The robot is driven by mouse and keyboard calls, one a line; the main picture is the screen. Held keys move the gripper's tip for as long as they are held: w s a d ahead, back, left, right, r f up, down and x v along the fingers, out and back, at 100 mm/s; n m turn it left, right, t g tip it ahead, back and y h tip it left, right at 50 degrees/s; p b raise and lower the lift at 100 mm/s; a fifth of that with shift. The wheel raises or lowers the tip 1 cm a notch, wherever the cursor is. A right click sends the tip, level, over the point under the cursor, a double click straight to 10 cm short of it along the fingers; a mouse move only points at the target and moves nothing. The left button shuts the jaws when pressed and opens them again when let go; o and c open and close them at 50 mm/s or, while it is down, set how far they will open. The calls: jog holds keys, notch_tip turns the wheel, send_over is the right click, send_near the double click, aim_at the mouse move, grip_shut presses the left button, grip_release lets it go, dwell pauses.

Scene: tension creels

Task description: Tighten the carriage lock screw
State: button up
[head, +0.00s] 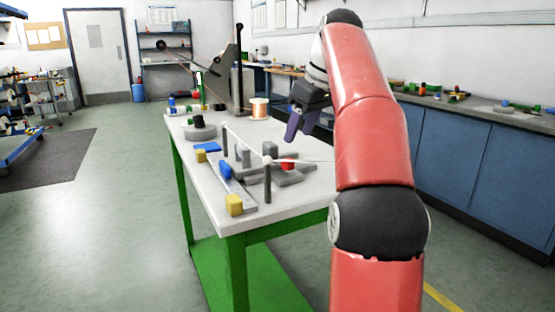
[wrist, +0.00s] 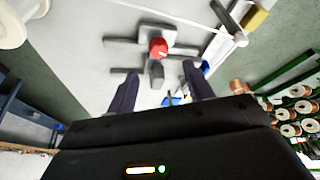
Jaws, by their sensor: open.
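A red knob (wrist: 158,47), which looks like the lock screw, sits on a grey carriage (wrist: 125,42) in the wrist view. In the head view the red knob (head: 288,165) shows small on the grey fixture (head: 290,177) on the table. My gripper (wrist: 160,85) is open and empty, with its two dark fingers pointing toward the knob from either side, short of it. In the head view my gripper (head: 299,132) hangs above the table, behind and above the red knob.
The white table (head: 215,180) has green legs. A copper spool (head: 260,108) and a tall dark post (head: 240,70) stand toward its back. A thin rod with a white ball (head: 267,160) crosses near the fixture. Yellow block (head: 234,205) sits at the front edge.

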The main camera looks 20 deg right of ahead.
aim_at(288, 160)
jog(key=shift+x, duration=3.85)
jog(key=shift+c, duration=0.2)
jog(key=c, duration=0.9)
